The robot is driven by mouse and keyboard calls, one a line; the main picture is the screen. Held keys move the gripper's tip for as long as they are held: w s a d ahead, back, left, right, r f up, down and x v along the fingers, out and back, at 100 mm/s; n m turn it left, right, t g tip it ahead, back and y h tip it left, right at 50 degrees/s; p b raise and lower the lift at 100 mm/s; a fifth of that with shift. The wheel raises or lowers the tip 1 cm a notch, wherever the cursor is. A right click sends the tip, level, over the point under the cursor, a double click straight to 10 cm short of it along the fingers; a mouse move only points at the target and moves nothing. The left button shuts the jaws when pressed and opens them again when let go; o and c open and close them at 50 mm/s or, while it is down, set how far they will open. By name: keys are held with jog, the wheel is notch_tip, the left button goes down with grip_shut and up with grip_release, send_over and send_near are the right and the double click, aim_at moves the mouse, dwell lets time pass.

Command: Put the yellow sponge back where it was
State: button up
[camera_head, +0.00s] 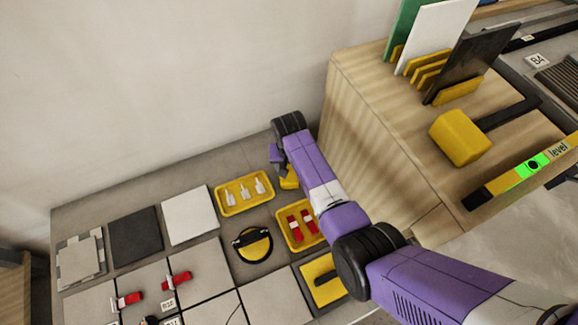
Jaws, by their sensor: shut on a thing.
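A small yellow piece, which looks like the yellow sponge (290,183), shows at the end of my gripper (281,170), beside my purple arm. My gripper is shut on it, over the back right of the grey work surface near the wooden box. My arm hides part of the sponge and most of the fingers. I cannot tell whether the sponge touches the surface.
A yellow tray of white clips (231,209) lies left of my gripper, and a yellow tray of red wedges (287,233) in front. A round yellow-black tool (252,244) and laid tiles (195,270) lie nearer. The wooden box (360,130) stands close right, bearing a mallet (460,138).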

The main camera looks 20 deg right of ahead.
jog(key=o, duration=1.2)
notch_tip(320, 180, up, 12)
jog(key=s+p, duration=0.1)
jog(key=p, duration=0.2)
jog(key=shift+s+a+p, duration=0.3)
jog(key=shift+s+a, duration=0.05)
